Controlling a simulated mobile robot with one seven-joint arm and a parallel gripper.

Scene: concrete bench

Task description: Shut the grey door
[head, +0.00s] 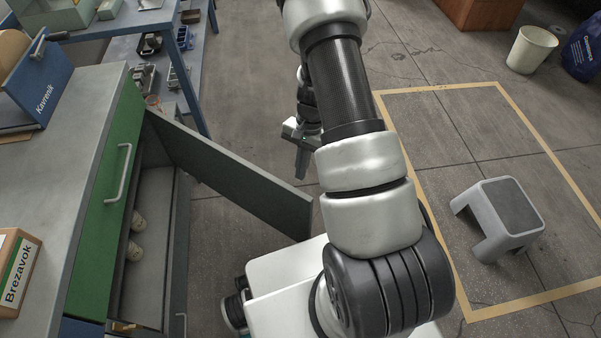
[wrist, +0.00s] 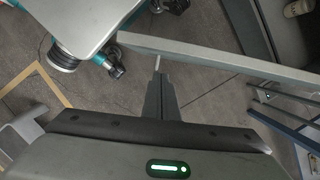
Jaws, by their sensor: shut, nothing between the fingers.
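The grey door (head: 235,180) stands swung out wide from the cabinet under the bench. Its hinge side is by the cabinet's far end and its free end points toward my base. My gripper (head: 302,165) is shut and empty, pointing down on the far, outer side of the door, near its free end. In the wrist view, the shut fingers (wrist: 158,88) are close beside the long grey edge of the door (wrist: 220,62). I cannot tell whether they touch it.
Above is a green drawer front (head: 110,185) with a handle. A blue shelf rack (head: 183,75) stands beyond the door. A grey step stool (head: 500,215) stands right, inside yellow floor lines. Floor beyond the door is clear.

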